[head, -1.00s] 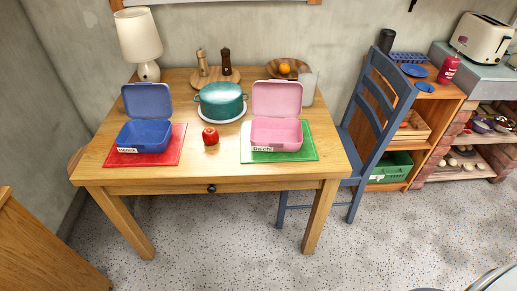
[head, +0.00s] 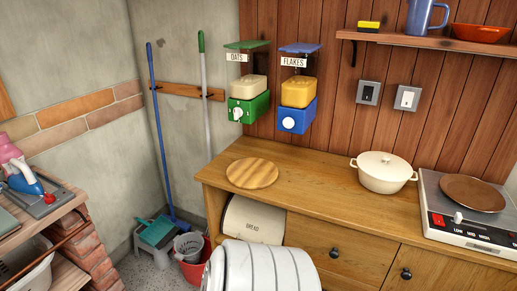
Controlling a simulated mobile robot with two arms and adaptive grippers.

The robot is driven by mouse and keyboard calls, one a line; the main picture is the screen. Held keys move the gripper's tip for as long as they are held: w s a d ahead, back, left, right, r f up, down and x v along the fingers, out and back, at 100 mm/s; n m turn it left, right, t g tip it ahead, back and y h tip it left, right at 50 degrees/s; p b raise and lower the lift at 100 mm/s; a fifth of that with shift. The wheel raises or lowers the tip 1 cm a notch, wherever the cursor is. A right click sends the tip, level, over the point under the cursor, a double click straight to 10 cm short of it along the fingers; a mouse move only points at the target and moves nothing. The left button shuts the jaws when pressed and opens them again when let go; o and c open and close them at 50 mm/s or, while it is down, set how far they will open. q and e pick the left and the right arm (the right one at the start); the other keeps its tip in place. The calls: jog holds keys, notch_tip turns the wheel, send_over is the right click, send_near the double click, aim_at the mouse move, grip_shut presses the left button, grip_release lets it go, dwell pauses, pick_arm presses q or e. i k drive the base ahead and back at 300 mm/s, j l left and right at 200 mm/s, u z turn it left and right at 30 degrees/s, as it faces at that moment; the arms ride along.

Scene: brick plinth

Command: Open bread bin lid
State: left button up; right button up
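The cream bread bin (head: 252,222) sits in an open bay at the left end of the wooden counter, below its top. Its curved front lid with the word BREAD faces me and looks shut. A white banded part of my own arm covers the lower part of the bin, so its lower edge and any handle there are hidden. Neither of my grippers is in view.
The wooden counter (head: 320,190) holds a round board (head: 252,173), a cream pot (head: 384,172) and a hob with a brown pan (head: 472,193). Green and blue dispensers hang above. A red bucket (head: 191,271), broom and dustpan stand left. A brick shelf is at far left.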

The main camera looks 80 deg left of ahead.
aim_at(247, 219)
jog(key=u, duration=2.85)
